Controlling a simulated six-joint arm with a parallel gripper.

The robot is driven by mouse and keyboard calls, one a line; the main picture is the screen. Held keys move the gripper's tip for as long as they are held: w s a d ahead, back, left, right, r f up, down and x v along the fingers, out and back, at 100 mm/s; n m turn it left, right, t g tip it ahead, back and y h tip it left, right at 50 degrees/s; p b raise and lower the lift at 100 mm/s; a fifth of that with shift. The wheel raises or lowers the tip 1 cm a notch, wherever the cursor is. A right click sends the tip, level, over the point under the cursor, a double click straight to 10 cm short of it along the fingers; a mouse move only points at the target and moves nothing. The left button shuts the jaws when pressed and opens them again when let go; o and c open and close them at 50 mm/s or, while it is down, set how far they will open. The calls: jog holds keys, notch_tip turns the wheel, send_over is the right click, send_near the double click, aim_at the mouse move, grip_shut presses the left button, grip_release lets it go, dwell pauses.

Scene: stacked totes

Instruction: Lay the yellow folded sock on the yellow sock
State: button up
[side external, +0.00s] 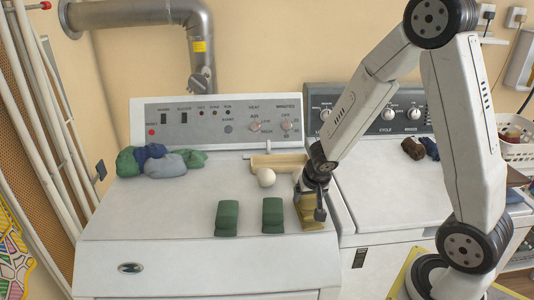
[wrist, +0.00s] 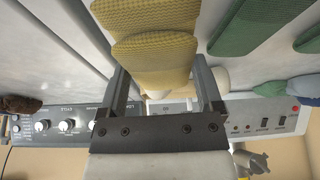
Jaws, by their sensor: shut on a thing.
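My gripper (side external: 319,200) points down over the front right part of the left machine's top. It is shut on a yellow folded sock (wrist: 155,60), with one finger on each side of it. Another yellow sock (wrist: 140,17) shows just beyond the held one in the wrist view. In the side view the yellow socks (side external: 312,224) overlap under my gripper, and my fingers partly hide them. I cannot tell whether the held sock touches the other one.
Two green folded socks (side external: 228,218) (side external: 272,215) lie to the left. A white ball (side external: 266,177) and a cream tray (side external: 279,160) are behind. A pile of dark, grey and green socks (side external: 165,163) lies at the back left. The front left of the top is clear.

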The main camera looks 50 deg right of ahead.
jog(key=shift+f, duration=0.45)
jog(key=shift+f, duration=0.2)
jog(key=o, duration=1.1)
jog(key=shift+r, duration=0.2)
jog(key=shift+v, duration=6.05)
jog(key=shift+f, duration=0.1)
